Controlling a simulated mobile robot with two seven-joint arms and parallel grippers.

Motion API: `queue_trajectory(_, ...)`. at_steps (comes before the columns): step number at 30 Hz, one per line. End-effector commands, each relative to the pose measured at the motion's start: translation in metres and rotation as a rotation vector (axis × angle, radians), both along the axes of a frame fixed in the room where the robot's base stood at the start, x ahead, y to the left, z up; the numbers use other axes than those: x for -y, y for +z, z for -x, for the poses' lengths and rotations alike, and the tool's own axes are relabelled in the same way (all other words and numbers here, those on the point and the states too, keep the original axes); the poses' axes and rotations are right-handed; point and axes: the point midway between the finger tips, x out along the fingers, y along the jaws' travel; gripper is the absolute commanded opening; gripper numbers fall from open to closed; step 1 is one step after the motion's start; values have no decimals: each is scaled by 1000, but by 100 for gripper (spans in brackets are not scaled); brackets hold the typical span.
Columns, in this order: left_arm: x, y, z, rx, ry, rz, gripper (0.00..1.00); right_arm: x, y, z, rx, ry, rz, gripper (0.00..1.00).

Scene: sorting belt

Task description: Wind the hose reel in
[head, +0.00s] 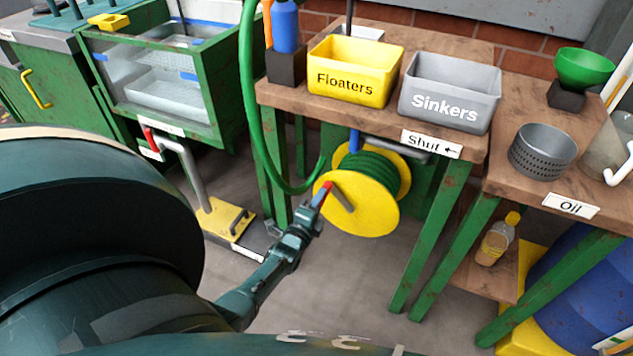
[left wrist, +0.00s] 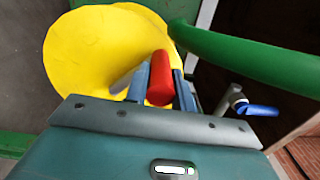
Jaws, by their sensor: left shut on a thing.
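The hose reel (head: 362,208) hangs under the wooden table, with yellow side discs and dark green hose wound between them. Its near yellow disc fills the upper left of the left wrist view (left wrist: 85,55). A grey crank arm (head: 342,197) on that disc carries a red handle (head: 327,187). My left gripper (head: 322,196) is shut on the red handle, which shows between its fingers in the left wrist view (left wrist: 160,80). The loose green hose (head: 250,100) hangs in a loop left of the reel and passes close to my gripper. My right gripper is not in view.
Green table legs (head: 430,240) stand right of the reel. The table bears a yellow Floaters bin (head: 355,53) and a grey Sinkers bin (head: 450,75). A yellow-based foot pedal (head: 225,218) and a green-framed tank (head: 205,100) are to the left. Open floor lies below the reel.

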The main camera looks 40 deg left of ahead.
Motion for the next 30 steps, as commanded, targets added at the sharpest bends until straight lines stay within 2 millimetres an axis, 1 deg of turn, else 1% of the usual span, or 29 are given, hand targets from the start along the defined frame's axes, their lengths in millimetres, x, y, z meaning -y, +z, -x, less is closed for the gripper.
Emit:
queue_trajectory(1,1,3,-2,7,-1,3,0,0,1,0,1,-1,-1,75)
queue_trajectory(12,3,3,-3,8,-3,4,0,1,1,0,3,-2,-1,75)
queue_trajectory(13,3,3,-3,8,-3,4,27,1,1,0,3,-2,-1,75)
queue_trajectory(18,2,2,-2,6,-2,4,41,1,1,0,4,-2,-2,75)
queue_trajectory(20,2,2,-2,5,-2,3,46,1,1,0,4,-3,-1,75)
queue_trajectory(21,2,2,-1,4,-2,3,47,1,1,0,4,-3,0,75)
queue_trajectory(27,2,1,0,2,-2,2,47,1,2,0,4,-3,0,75)
queue_trajectory(30,3,1,5,1,-2,3,47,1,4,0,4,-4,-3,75)
